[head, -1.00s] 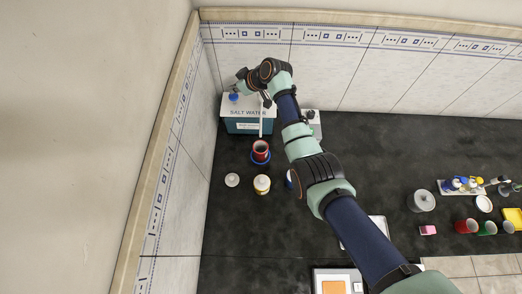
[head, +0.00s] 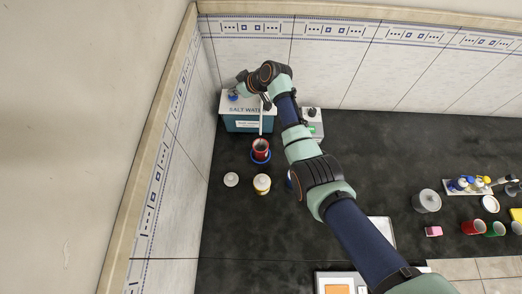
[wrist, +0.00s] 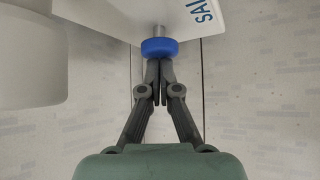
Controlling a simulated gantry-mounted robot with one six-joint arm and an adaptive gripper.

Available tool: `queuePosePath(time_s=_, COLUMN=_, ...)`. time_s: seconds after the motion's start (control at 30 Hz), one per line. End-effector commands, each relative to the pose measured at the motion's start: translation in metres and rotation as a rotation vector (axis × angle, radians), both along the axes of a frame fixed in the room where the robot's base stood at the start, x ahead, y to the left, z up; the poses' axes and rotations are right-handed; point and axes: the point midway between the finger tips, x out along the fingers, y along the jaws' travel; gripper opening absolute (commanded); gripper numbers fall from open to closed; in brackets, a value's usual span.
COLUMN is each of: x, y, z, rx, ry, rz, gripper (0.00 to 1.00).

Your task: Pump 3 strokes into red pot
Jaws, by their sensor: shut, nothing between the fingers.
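The salt water dispenser (head: 240,125) is a white and teal box against the back wall at the left. Its blue pump knob (head: 233,95) is on top, and it also shows in the wrist view (wrist: 159,48) on a grey stem. My gripper (wrist: 159,66) is shut and empty, its fingertips at the knob's edge; whether they touch cannot be told. In the head view my gripper (head: 240,88) is small and partly hidden.
A white lid (head: 231,180) and a white jar with a yellow band (head: 262,183) stand in front of the pot. A grey device (head: 312,121) stands right of the dispenser. A grey canister (head: 427,201) and several bottles and cups are at the right.

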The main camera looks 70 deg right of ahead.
Motion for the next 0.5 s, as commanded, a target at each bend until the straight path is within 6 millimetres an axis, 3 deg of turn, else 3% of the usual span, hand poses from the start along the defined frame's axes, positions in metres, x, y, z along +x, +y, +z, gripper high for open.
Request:
queuePosePath(time_s=0.23, x=-0.001, y=0.001, z=0.001, rx=0.002, ry=0.004, rz=0.0, gripper=0.0)
queuePosePath(time_s=0.5, x=-0.001, y=0.001, z=0.02, rx=0.003, ry=0.004, rz=0.001, gripper=0.0)
